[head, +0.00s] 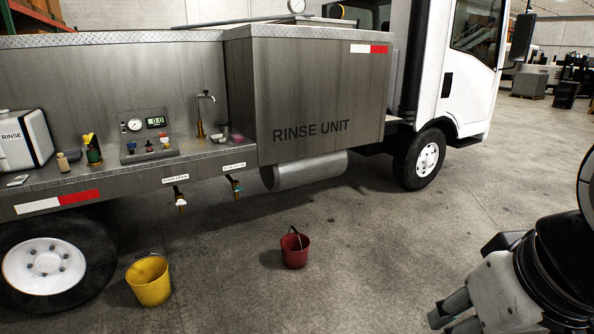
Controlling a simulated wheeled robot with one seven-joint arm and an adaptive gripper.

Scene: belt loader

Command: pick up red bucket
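The red bucket (295,252) stands upright on the concrete floor in the middle of the head view, in front of the truck. Its dark handle is raised above the rim. My gripper (452,315) is at the bottom right, to the right of the bucket and well apart from it. Its fingers are partly cut off by the frame's lower edge, and nothing shows between them.
A yellow bucket (149,281) stands on the floor at left, beside the truck's rear wheel (45,265). The rinse unit truck (300,95) stretches across the back, with two taps under its ledge. Floor between the red bucket and my gripper is clear.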

